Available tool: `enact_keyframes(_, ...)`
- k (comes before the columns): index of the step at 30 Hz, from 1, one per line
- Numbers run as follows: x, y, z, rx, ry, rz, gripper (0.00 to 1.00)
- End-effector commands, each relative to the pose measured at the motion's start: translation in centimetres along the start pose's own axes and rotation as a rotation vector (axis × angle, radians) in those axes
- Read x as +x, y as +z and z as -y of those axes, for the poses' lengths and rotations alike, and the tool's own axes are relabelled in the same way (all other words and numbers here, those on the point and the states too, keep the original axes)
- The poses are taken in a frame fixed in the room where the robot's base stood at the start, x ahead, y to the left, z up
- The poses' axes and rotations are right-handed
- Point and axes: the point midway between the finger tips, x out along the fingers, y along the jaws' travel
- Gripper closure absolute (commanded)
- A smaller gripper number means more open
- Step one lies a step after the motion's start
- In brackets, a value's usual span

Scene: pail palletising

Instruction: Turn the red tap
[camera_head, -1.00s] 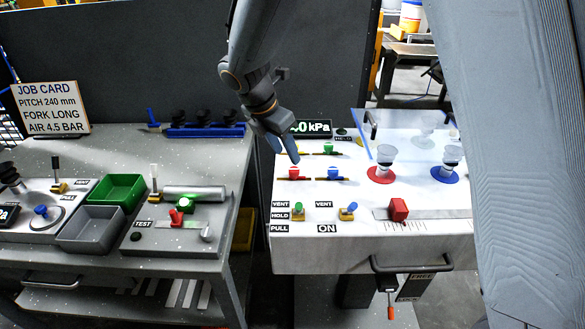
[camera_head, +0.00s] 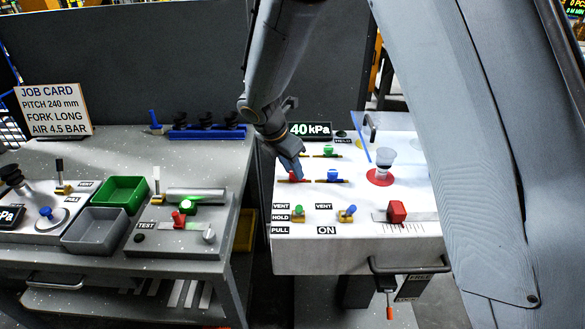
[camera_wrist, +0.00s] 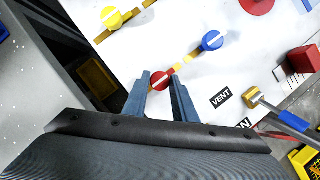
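The red tap (camera_wrist: 162,80) is a round red knob with a short handle on the white panel. In the wrist view it shows between the two fingertips of my gripper (camera_wrist: 159,77), with a gap between the fingers. In the head view my gripper (camera_head: 294,171) points down at the red tap (camera_head: 292,180) and hides most of it. I cannot tell whether the fingers touch it. The blue tap (camera_head: 333,174) stands just right of it, and it also shows in the wrist view (camera_wrist: 212,41).
A green tap (camera_head: 328,150) stands behind, and a yellow tap (camera_wrist: 112,18) shows in the wrist view. VENT levers (camera_head: 298,211) and a red slider (camera_head: 396,211) stand nearer the front edge. A 40 kPa display (camera_head: 309,130) is at the back. A grey bench (camera_head: 90,250) is left.

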Motion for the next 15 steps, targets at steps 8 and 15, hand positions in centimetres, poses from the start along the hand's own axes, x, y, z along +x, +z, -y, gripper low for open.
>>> enact_keyframes(8, -0.02, 0.00, -0.02, 0.003, -0.001, 0.000, 0.98)
enact_keyframes(15, -0.04, 0.02, -0.12, 0.061, -0.025, 0.001, 0.98)
